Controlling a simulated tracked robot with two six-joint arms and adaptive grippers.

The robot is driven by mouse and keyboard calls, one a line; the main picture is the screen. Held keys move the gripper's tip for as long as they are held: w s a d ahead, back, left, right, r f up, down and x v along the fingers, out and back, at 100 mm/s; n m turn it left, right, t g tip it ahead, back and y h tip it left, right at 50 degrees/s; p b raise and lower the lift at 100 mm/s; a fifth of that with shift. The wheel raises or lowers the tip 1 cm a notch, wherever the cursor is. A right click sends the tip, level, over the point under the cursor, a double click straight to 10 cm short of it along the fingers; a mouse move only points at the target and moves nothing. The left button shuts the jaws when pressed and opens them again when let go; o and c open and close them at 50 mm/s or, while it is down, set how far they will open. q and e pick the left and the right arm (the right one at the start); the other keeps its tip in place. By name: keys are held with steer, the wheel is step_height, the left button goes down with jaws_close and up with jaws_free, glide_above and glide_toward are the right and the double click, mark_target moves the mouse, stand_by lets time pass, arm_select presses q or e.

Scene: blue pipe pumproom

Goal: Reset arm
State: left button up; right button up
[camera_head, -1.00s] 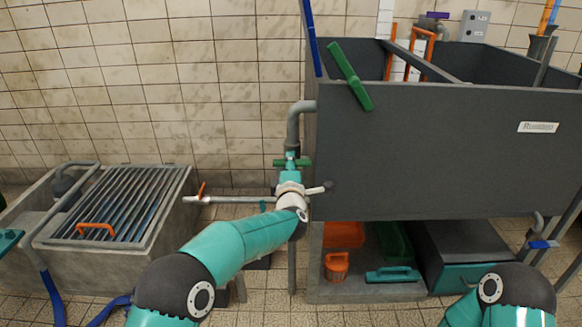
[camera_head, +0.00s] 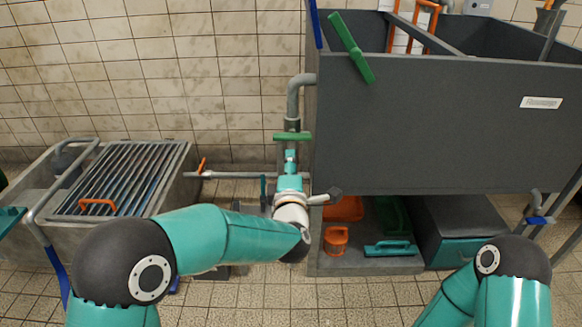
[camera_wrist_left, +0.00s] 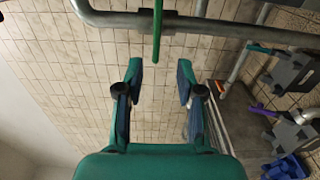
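My left gripper (camera_head: 291,156) is teal and sits in front of the grey pipe, just below the green valve handle (camera_head: 292,136) in the head view. In the left wrist view my left gripper (camera_wrist_left: 160,82) has its two fingers wide apart with nothing between them. The green handle (camera_wrist_left: 157,30) shows beyond the fingertips, edge on, in front of a grey pipe (camera_wrist_left: 200,22). It looks apart from the fingers. My right arm shows at the lower right of the head view, but its gripper is out of frame.
A large dark grey tank (camera_head: 430,125) with a green bar (camera_head: 351,47) stands right of the pipe. A concrete basin with a metal grate (camera_head: 125,175) and orange handle (camera_head: 97,204) stands left.

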arm_select(q)
steer(key=shift+s, duration=0.3)
